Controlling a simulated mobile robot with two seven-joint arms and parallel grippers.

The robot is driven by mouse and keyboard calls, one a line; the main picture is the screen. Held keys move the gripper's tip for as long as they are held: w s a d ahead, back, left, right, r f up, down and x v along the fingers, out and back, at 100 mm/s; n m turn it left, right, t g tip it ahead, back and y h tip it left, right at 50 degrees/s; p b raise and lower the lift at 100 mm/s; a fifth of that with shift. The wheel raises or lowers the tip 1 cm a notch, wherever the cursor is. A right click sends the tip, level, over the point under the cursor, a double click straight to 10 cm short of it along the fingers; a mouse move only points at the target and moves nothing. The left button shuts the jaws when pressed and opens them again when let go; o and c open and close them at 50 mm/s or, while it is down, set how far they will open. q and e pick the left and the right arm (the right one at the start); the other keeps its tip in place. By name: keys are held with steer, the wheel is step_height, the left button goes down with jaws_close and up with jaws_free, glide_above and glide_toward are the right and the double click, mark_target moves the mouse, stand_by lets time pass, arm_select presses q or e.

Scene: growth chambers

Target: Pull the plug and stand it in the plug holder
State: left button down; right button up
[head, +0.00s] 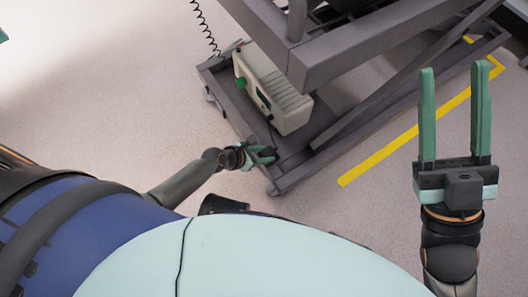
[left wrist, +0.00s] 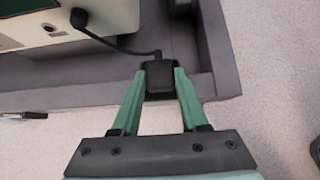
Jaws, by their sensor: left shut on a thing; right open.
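A black plug (left wrist: 160,78) is clamped between the two green fingers of my left gripper (left wrist: 160,72). A black cable (left wrist: 125,47) runs from the plug to a black connector on the pale box. In the head view my left gripper (head: 264,155) is at the near end of the grey base frame (head: 291,178). I cannot tell whether the plug still sits in a socket. I cannot clearly identify the plug holder in either view. My right gripper (head: 454,70) is open and empty, raised at the right, far from the plug.
A coiled black cord (head: 205,25) hangs behind. A yellow line (head: 400,140) marks the floor, which is clear at left.

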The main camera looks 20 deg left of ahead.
arm_select(q)
steer(key=shift+f, duration=0.25)
steer(key=shift+c, duration=1.7)
jaws_free()
steer(key=shift+r+p, duration=2.7)
steer(key=shift+p, duration=0.2)
steer(key=shift+r+p, duration=0.85)
steer(key=shift+p, duration=0.05)
arm_select(e)
step_height(320, 180, up, 9)
steer(key=d, duration=0.1)
steer(key=shift+s+f+t, duration=0.15)
steer(key=shift+s+t, duration=0.05)
steer(key=shift+t, duration=0.1)
steer(key=shift+f, duration=0.15)
